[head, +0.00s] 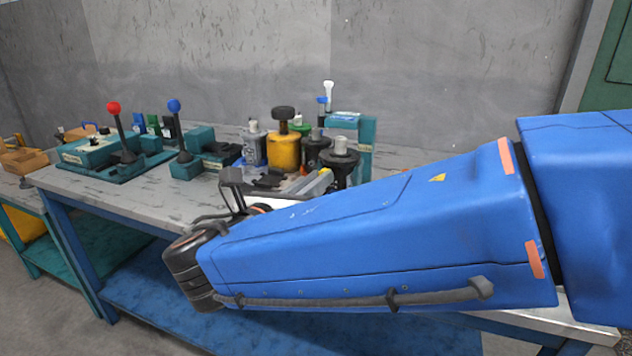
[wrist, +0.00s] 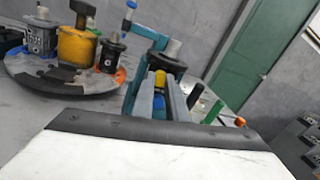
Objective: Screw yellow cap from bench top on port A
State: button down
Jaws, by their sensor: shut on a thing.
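My gripper (wrist: 164,95) is seen from behind in the wrist view, its two grey fingers close together. A small yellow cap (wrist: 160,79) sits between the fingertips, and a blue patch shows just below it. A black motor (wrist: 163,62) with a grey shaft stands just beyond the fingertips. In the head view my gripper (head: 322,180) is partly hidden by my blue arm, close in front of that black motor (head: 341,162). I cannot tell whether the cap touches the motor. No port label is readable.
A yellow motor (head: 283,152), a grey motor (head: 253,148) and another black motor stand close by on the left. A teal bracket (head: 368,140) is behind. Teal units with red (head: 113,107) and blue (head: 174,106) lever knobs stand farther left on the bench (head: 105,195).

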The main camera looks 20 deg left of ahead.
jog(key=m, duration=0.4)
dwell(0.3)
jog(key=c, duration=1.9)
grip_release()
jog(key=shift+o, duration=0.2)
jog(key=n, duration=1)
jog(key=shift+c, duration=0.4)
